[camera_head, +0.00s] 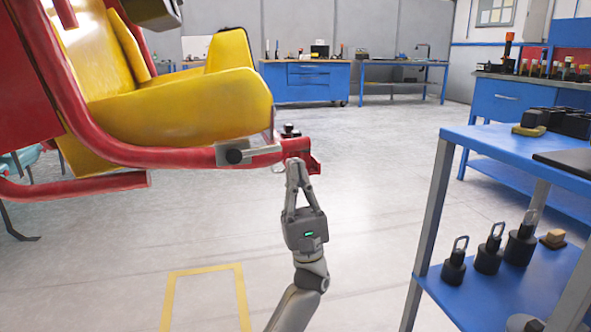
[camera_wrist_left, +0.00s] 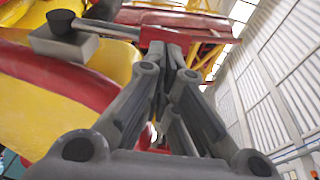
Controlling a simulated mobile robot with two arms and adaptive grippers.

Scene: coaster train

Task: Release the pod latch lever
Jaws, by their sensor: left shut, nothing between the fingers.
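A red and yellow coaster pod (camera_head: 180,110) hangs at the left. On its red lower bar sits a grey latch block with a black round knob (camera_head: 234,156). A small black knob (camera_head: 290,130) stands upright just right of it, above the bar's red end bracket (camera_head: 310,160). Which of these is the latch lever I cannot tell. My left gripper (camera_head: 297,163) points up, shut and empty, with its fingertips at the red bracket; contact is unclear. In the left wrist view the black knob (camera_wrist_left: 61,21) and grey block (camera_wrist_left: 62,44) lie left of the fingertips (camera_wrist_left: 166,48).
A blue shelf cart (camera_head: 515,150) stands close on the right, with several black padlock-like weights (camera_head: 488,255) on its lower shelf. Blue workbenches (camera_head: 305,85) line the back. The floor between is clear, with a yellow marking (camera_head: 205,268).

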